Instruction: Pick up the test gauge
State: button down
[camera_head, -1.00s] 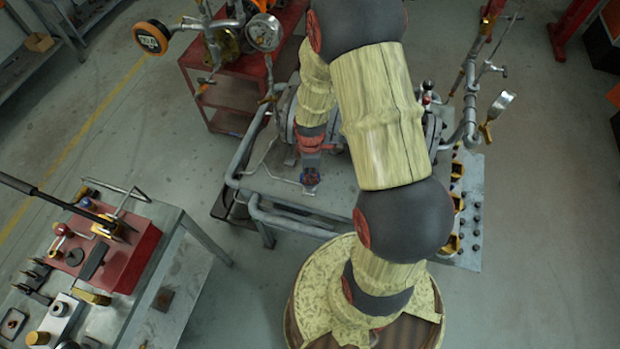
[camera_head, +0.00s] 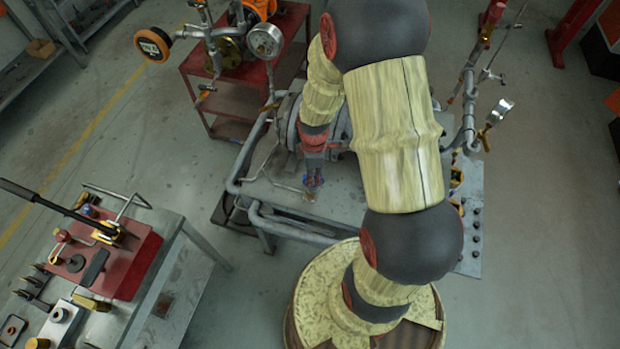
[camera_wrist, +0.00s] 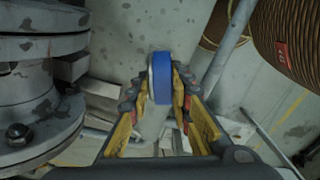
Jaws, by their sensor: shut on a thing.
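My gripper (camera_wrist: 158,100) is shut on a blue, round-edged thing, the test gauge (camera_wrist: 175,83), seen almost edge-on between the yellow and dark fingers in the wrist view. A pale side shows at its left edge. Its dial is not readable from here. Whether the gauge still touches the bench cannot be told.
The flanged valve body (camera_wrist: 40,75) stands close on the left in the wrist view. Bench pipe rails (camera_head: 285,228) run in front. A red cart (camera_head: 240,90) with gauges is behind. A tool table (camera_head: 150,270) stands left. Pipework (camera_head: 468,100) rises at right.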

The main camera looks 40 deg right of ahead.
jog(key=s+r, duration=0.1)
jog(key=s+d+r, duration=0.1)
jog(key=r, duration=0.1)
jog(key=s+d+r, duration=0.1)
jog(key=shift+r+p, duration=0.2)
jog(key=shift+p, duration=0.1)
jog(key=s+d+r+p, duration=0.4)
jog(key=s+r, duration=0.3)
jog(key=r, duration=0.2)
jog(key=shift+s+d, duration=0.35)
jog(key=shift+d, duration=0.3)
jog(key=shift+f, duration=0.1)
